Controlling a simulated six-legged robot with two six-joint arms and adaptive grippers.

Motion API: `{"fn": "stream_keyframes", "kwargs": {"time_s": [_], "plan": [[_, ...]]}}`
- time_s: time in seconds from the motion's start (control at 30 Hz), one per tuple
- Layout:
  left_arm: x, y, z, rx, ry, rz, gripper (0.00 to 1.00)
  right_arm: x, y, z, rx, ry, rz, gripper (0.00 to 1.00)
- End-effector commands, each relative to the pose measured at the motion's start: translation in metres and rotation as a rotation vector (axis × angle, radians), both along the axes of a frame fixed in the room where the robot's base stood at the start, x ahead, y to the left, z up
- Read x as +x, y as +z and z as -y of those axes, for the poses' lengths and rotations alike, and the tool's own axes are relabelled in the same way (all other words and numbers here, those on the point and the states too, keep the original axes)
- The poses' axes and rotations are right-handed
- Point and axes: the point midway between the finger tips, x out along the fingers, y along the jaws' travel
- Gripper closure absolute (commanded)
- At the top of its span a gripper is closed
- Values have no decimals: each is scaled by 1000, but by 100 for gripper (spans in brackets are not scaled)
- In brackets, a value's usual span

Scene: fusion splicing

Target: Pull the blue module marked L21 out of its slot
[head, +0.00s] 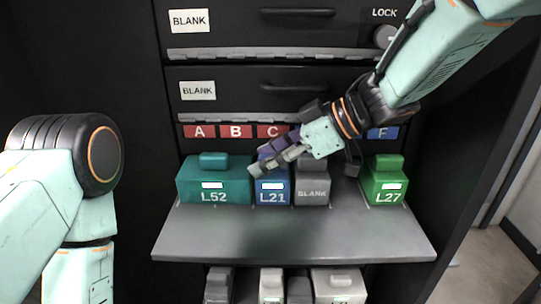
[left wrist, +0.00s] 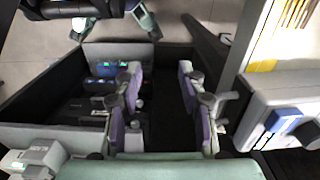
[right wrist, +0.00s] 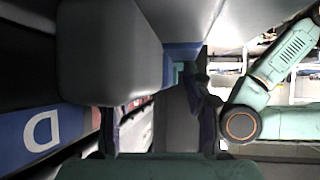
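The blue module L21 (head: 272,192) sits on the grey shelf between the teal module L52 (head: 213,183) and a grey BLANK module (head: 312,190). My right gripper (head: 262,160) reaches in from the upper right, its fingers across the top of L21 and hiding its handle. In the right wrist view its fingers (right wrist: 160,135) are apart, with blue L21 (right wrist: 182,50) beyond the large grey BLANK module (right wrist: 110,50). I cannot tell whether they touch L21. My left gripper (left wrist: 160,110) is open and empty; it is outside the head view.
The green module L27 (head: 385,183) stands at the right of the shelf (head: 290,240). Slot labels A, B, C and F show behind. Closed BLANK drawers (head: 285,85) are above, and more modules (head: 270,285) below. The shelf front is clear.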

Motion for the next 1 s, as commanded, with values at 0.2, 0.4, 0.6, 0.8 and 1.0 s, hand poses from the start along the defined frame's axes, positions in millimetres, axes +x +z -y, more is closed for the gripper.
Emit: {"fn": "stream_keyframes", "kwargs": {"time_s": [0.2,0.4,0.6,0.8,1.0], "plan": [[0,0,0,0,0,0,60,0,0,0,0,0,0,72],[0,0,0,0,0,0,60,0,0,0,0,-1,1,89],[0,0,0,0,0,0,60,0,0,0,-1,-1,0,100],[0,0,0,0,0,0,60,0,0,1,-1,-2,1,100],[0,3,0,0,0,0,60,0,0,0,-3,-3,0,100]]}}
